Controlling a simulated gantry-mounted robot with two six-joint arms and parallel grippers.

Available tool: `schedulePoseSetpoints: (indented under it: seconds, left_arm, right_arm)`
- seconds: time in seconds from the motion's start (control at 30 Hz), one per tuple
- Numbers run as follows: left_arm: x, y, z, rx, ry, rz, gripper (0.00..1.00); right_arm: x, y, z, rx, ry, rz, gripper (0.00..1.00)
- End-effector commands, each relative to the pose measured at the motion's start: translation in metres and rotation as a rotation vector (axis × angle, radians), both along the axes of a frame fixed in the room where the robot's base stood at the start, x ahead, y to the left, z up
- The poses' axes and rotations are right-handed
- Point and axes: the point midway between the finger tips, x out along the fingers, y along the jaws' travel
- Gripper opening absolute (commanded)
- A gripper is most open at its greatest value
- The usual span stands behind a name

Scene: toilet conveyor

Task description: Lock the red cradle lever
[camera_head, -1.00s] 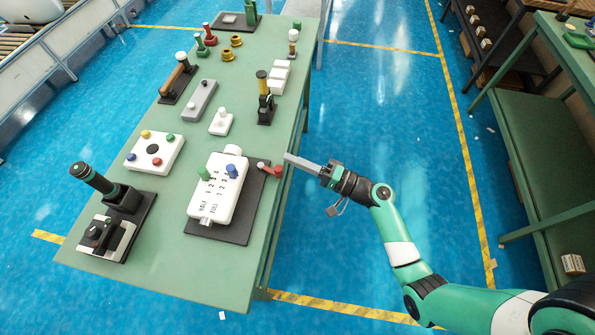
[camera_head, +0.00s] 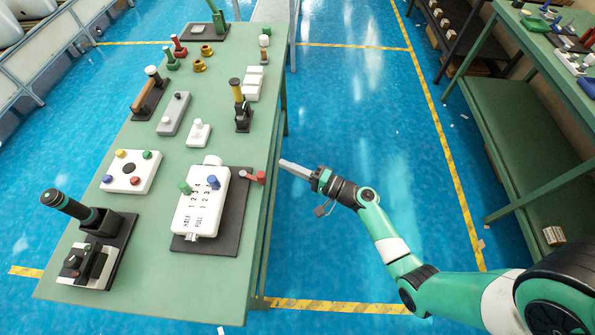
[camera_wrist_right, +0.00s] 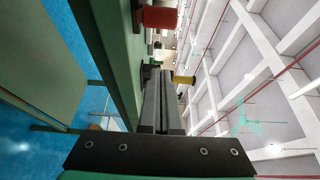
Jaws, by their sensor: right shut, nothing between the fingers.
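The red cradle lever (camera_head: 255,178) is at the right edge of the dark base plate (camera_head: 233,219), beside the white box-shaped unit (camera_head: 203,203) with a green knob and a blue knob. The lever lies roughly sideways, with a pale end toward the white unit. My right gripper (camera_head: 283,163) is shut and empty, just right of the lever and beyond the table's right edge, with a small gap between them. In the right wrist view, the shut fingers (camera_wrist_right: 162,102) point forward, and a red cylinder (camera_wrist_right: 160,17), likely part of the lever, shows above them. My left gripper is not visible.
The green table (camera_head: 150,240) holds several other fixtures, including a black-handled device (camera_head: 90,235) and a white button box (camera_head: 130,171). A second green workbench (camera_head: 530,60) stands at the far right.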

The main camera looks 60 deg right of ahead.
Motion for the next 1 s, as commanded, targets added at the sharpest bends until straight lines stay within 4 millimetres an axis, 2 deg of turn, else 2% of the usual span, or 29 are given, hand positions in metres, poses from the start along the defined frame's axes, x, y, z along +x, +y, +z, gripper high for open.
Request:
schedulePoseSetpoints:
  seconds: [0.03, 0.2, 0.3, 0.5, 1.0]
  left_arm:
    - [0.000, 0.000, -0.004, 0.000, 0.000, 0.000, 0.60]
    - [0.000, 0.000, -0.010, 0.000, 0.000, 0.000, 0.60]
    - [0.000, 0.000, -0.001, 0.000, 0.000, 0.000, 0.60]
    - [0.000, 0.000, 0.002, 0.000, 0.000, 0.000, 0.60]
    - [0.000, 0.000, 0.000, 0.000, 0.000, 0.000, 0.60]
  right_arm:
    - [0.012, 0.002, -0.001, -0.001, -0.001, 0.005, 0.00]
    - [0.049, 0.005, -0.001, -0.001, -0.001, 0.004, 0.00]
    - [0.039, 0.022, 0.001, 0.001, 0.003, 0.004, 0.00]
    - [0.031, 0.039, 0.000, -0.001, 0.001, 0.001, 0.00]
    - [0.031, 0.039, -0.001, -0.001, 0.000, -0.005, 0.00]
